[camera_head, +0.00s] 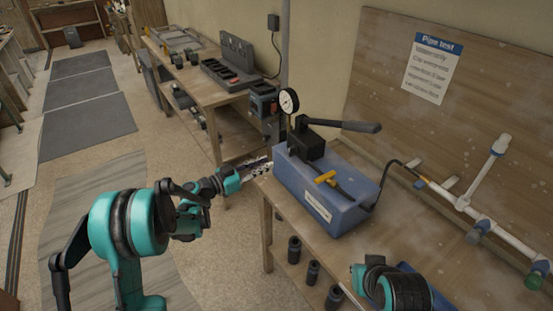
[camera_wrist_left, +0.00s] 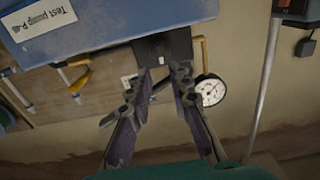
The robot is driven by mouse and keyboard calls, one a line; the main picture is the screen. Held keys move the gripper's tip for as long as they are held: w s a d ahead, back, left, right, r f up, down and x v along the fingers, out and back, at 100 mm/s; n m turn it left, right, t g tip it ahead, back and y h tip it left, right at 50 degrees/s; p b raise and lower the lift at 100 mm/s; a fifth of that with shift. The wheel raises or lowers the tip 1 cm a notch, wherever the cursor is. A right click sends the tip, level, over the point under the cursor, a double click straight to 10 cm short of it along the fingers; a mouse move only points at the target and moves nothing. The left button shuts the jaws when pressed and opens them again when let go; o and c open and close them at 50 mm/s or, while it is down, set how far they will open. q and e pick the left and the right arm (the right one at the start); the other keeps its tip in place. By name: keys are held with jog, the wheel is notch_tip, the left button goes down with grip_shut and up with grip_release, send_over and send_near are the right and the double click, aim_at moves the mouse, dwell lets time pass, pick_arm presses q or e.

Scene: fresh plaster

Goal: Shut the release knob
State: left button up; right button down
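The blue test pump (camera_head: 325,190) stands on the wooden bench, with a black pump block (camera_head: 306,145), a long black lever (camera_head: 345,126) and a round white gauge (camera_head: 289,101). A yellow-ended handle (camera_head: 325,178) lies on its top. The blue body (camera_wrist_left: 110,30) and gauge (camera_wrist_left: 210,90) also show in the left wrist view. I cannot clearly pick out the release knob; it may be hidden by the fingers near the black block (camera_wrist_left: 162,47). My left gripper (camera_head: 262,167) is at the pump's left end, its fingers (camera_wrist_left: 163,75) apart, with nothing visibly gripped. My right gripper is out of view.
White pipework (camera_head: 490,232) runs along the bench's right side below a notice (camera_head: 432,68). A black hose (camera_head: 385,180) leaves the pump. Another workbench (camera_head: 205,85) with tools stands behind. Dark cylinders (camera_head: 312,272) stand on the lower shelf. My right arm is at bottom right.

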pick_arm(q)
jog(key=v, duration=0.2)
jog(key=shift+s+a, duration=0.25)
jog(key=shift+a, duration=0.05)
jog(key=s+d+r+n+g+y, duration=0.1)
jog(key=s+n+g+y, duration=0.2)
jog(key=s, duration=0.5)
jog(key=s+d+r+n+y, duration=0.1)
jog(key=s+n+y, duration=0.25)
jog(key=s, duration=0.35)
jog(key=s+a+f+n+y, duration=0.2)
jog(key=s+a+y, duration=0.2)
jog(key=s, duration=0.5)
jog(key=s+a+f+n+y, duration=0.1)
jog(key=s+a+n+y, duration=0.1)
jog(key=s+a+y, duration=0.2)
jog(key=s+a, duration=0.2)
jog(key=s, duration=0.2)
jog(key=shift+s+f, duration=0.4)
jog(key=shift+n, duration=0.25)
